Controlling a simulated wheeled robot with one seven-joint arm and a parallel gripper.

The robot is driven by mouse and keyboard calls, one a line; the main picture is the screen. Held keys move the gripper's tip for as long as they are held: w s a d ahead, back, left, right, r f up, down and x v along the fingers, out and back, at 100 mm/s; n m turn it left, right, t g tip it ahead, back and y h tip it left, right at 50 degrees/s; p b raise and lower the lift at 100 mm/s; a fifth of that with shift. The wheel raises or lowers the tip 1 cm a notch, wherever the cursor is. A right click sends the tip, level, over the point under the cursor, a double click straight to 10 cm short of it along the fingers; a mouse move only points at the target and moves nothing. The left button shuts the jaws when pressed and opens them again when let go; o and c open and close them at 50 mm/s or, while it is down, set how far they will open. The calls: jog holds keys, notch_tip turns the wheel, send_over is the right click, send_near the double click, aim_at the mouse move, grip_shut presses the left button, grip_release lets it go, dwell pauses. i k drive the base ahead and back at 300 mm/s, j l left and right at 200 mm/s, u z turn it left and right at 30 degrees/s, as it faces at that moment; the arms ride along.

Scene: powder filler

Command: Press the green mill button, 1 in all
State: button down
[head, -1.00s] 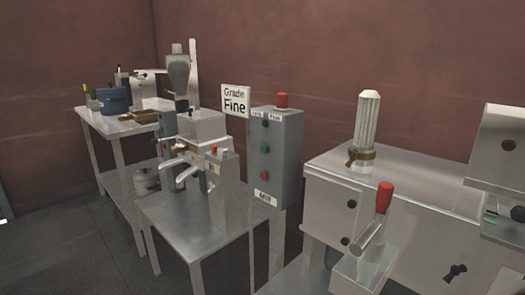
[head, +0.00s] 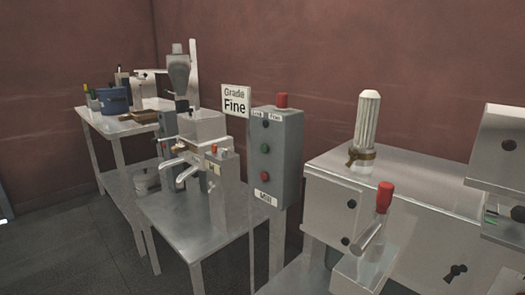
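A grey control box (head: 287,160) with a "Mill" label (head: 265,198) stands in the middle of the head view. On its front face is a green button (head: 265,149), with a red button (head: 264,176) below it. A dark knob or switch (head: 265,124) sits above the green button. A red mushroom button (head: 282,100) is on top of the box. Nothing covers the green button. I cannot make out my gripper in this view.
A "Grade Fine" sign (head: 235,100) stands left of the box. A filler machine (head: 202,126) stands on a metal table (head: 190,222) at left. At right, a metal cabinet (head: 330,211) bears a ribbed white cylinder (head: 367,115) and has a red-handled lever (head: 384,196) in front.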

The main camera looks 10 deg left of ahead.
aim_at(264, 149)
jog(key=u, duration=1.85)
jog(key=i+l, duration=0.9)
jog(key=l, duration=0.15)
